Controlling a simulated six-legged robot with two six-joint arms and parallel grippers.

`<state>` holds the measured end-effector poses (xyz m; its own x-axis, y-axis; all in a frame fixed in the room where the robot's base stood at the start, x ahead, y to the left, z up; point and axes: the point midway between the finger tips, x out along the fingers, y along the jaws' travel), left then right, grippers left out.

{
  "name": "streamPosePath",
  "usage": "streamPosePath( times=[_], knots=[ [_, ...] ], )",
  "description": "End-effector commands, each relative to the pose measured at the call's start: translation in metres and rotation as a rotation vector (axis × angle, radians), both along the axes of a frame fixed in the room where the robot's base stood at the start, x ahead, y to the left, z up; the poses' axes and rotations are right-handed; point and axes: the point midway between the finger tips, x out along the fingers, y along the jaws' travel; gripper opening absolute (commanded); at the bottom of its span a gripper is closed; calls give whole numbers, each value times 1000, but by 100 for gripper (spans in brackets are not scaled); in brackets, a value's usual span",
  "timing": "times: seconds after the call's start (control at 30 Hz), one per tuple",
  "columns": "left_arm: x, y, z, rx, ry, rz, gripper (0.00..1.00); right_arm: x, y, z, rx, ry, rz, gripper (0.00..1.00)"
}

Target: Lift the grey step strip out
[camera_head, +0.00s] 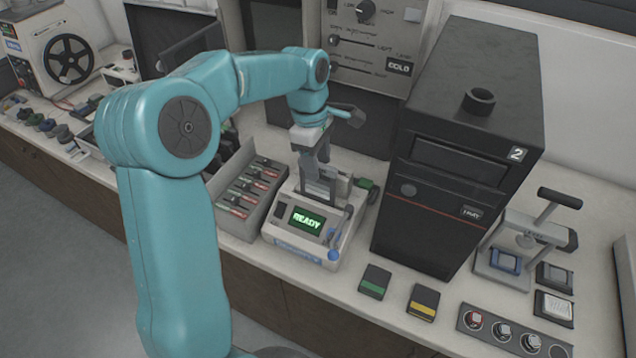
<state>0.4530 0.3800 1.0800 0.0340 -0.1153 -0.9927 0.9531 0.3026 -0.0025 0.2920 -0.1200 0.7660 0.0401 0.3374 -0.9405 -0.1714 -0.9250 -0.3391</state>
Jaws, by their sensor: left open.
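A light-coloured bench device (305,245) with a green READY display (307,220) stands on the counter. Upright grey plates (343,188) rise from the slot area behind its display. I cannot tell for sure which of these grey parts is the step strip. My left gripper (316,168) points down over this slot, with its open fingers right at the top of the grey parts. The fingers hide part of the slot, and I cannot tell whether they touch anything. My right gripper is not in view.
A grey tray (222,218) with several red and green items stands close left of the device. A tall black unit marked 2 (450,150) stands close on the right. A small press (512,250), green (375,281) and yellow-striped (423,302) blocks lie further right.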

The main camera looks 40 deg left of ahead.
Motion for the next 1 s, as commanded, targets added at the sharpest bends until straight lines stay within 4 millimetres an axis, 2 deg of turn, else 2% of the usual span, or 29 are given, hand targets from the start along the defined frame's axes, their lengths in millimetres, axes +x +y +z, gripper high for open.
streamPosePath(
  times=[0.9, 0.97, 1.0],
  knots=[
    [0, 0, -5, 0, -1, 0, 47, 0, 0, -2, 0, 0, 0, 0],
    [0, 0, -5, 0, 0, 0, 31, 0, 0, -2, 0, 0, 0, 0],
    [0, 0, -5, 0, 0, 0, 18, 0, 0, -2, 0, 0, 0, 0]
  ],
)
